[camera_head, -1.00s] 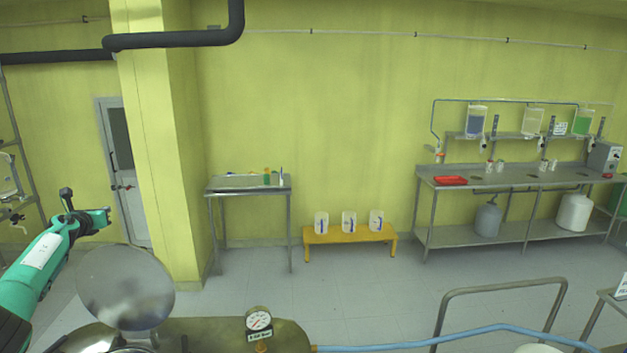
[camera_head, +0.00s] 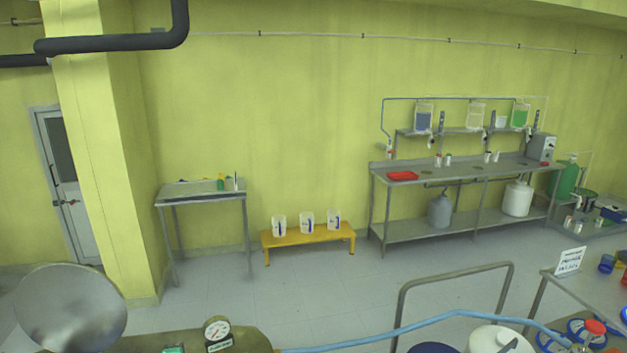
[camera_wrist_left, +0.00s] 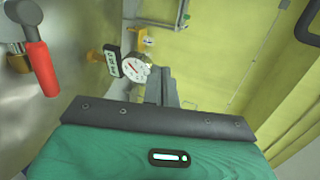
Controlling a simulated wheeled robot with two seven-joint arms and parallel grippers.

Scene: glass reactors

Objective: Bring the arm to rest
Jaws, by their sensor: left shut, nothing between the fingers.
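My left gripper (camera_wrist_left: 165,85) shows in the left wrist view, beyond its teal body and dark plate. Its narrow grey fingers are together with nothing held between them. The fingers appear close to a round pressure gauge (camera_wrist_left: 135,66) in that view; I cannot tell whether they touch. In the head view only a small teal piece, which looks like part of my left arm, shows at the bottom edge beside the gauge (camera_head: 217,331). My right gripper is in neither view.
A metal vessel with a round open lid (camera_head: 70,312) stands close in front. A red handle (camera_wrist_left: 40,68) is near the left gripper. A grey rail (camera_head: 455,277) and blue hose (camera_head: 430,323) lie at the right. Open floor leads to a yellow bench (camera_head: 308,236) and steel tables.

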